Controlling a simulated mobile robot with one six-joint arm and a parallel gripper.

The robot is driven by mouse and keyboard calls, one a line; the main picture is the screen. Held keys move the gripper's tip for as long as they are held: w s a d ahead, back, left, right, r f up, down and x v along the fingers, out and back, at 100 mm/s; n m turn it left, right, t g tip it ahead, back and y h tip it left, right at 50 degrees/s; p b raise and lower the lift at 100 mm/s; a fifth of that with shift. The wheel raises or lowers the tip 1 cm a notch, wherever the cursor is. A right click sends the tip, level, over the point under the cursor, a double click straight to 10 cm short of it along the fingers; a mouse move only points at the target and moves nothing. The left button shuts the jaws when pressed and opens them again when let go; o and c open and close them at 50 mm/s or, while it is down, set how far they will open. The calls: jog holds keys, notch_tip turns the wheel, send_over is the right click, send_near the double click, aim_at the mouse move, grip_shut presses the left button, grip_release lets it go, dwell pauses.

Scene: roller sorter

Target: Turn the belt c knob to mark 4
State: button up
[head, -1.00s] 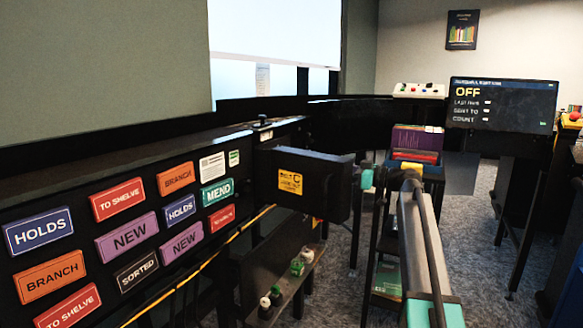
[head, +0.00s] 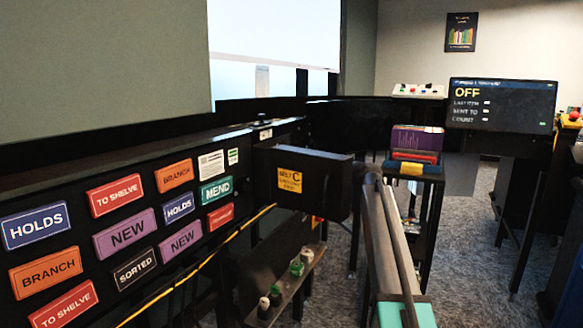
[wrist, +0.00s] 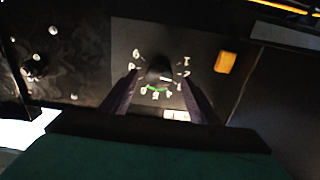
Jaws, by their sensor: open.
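The belt C knob (wrist: 158,73) is a dark round knob on a dark dial plate in the wrist view. Numbers ring it, with a green arc below. A pale pointer line on it seems to point right; the exact mark is too blurred to read. My gripper (wrist: 160,79) is open, with one finger left and one right of the knob; I cannot tell whether they touch it. In the head view the black box labelled belt C (head: 300,183) shows its yellow label, and my arm reaches behind it, hiding gripper and knob.
An orange piece (wrist: 226,62) sits right of the dial. A sorter panel with coloured labels (head: 130,232) stands at left. A shelf cart with books (head: 415,150) stands behind my arm. A screen reading OFF (head: 503,105) is at right. Small bottles (head: 296,267) sit on a low shelf.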

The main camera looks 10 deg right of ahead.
jog(key=shift+x, duration=1.2)
jog(key=c, duration=1)
jog(key=shift+d, duration=0.1)
jog(key=shift+c, duration=0.2)
